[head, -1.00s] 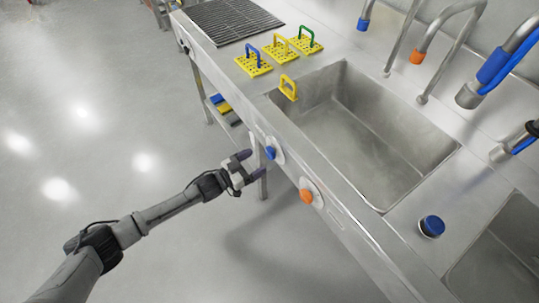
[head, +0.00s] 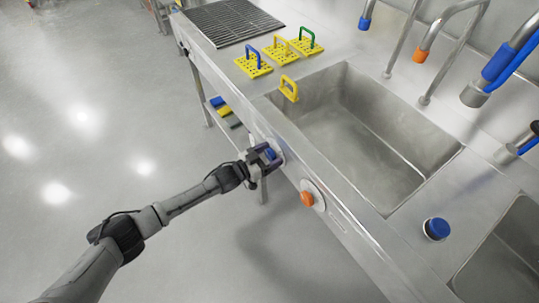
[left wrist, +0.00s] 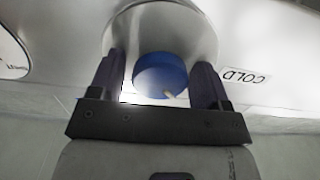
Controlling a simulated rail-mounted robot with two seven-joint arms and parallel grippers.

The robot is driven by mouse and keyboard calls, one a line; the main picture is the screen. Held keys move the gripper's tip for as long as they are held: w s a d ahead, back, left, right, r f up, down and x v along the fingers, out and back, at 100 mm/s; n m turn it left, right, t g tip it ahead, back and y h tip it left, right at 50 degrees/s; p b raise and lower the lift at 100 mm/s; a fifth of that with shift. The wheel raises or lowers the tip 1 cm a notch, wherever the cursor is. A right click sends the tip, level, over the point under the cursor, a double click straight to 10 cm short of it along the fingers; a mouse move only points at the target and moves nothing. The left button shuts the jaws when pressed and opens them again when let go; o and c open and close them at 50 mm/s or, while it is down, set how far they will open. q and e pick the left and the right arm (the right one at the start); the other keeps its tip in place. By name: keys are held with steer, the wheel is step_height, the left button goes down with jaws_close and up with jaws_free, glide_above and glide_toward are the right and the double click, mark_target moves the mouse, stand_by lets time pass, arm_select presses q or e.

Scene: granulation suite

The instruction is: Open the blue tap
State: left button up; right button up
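The blue tap (head: 269,154) is a round blue knob on a pale disc on the front face of the steel sink unit. In the left wrist view the blue knob (left wrist: 160,76) sits between my two fingers, with a small pale mark on its lower edge and a "COLD" label beside the disc. My left gripper (head: 264,158) is at the knob, its fingers on either side. In the left wrist view the left gripper (left wrist: 160,82) is open, with a gap showing on each side of the knob. My right gripper is out of view.
An orange knob (head: 307,198) is on the same front face, to the right. The sink basin (head: 354,122) lies behind the front edge. Yellow plates with handles (head: 254,66) stand on the counter. A blue-capped item (head: 436,228) stands at right. The floor at left is clear.

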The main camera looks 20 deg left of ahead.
arm_select(q)
steer(key=c, duration=0.8)
steer(key=shift+o, duration=0.2)
